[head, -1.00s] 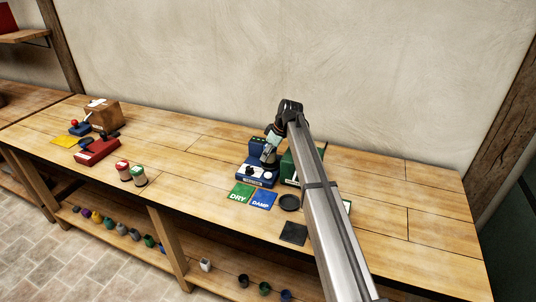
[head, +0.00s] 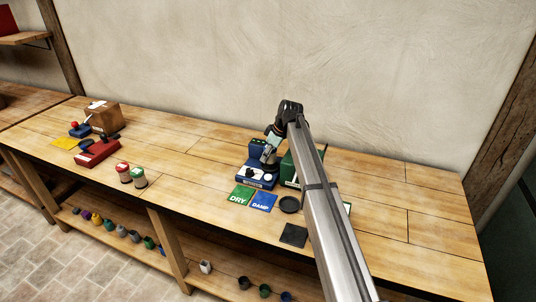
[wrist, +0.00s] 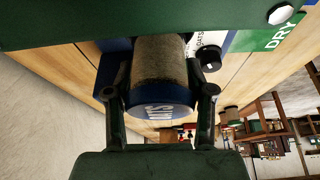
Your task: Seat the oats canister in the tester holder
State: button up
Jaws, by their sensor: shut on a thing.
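The canister (wrist: 158,62) has a grey-brown, grainy body and a blue end band with upside-down white lettering that I cannot read surely. My gripper (wrist: 159,92) is shut around it, one finger on each side. In the head view my gripper (head: 268,158) is at the blue tester (head: 255,181), and the canister is mostly hidden by it. The tester also shows behind the canister in the wrist view (wrist: 222,40), with a black knob and a small white label. The holder is hidden, so I cannot tell whether the canister is seated.
A green box (head: 288,170) stands close right of the tester. Green DRY (head: 240,194) and blue DAMP (head: 263,201) cards lie in front, with a round black dish (head: 289,204) and dark square pad (head: 293,235). Red-topped (head: 123,172) and green-topped (head: 139,178) canisters stand left.

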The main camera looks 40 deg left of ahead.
jog(key=shift+f+b, duration=0.3)
jog(key=shift+f, duration=0.45)
jog(key=o, duration=1)
jog(key=shift+p+v, duration=1.8)
jog(key=shift+v, duration=3.7)
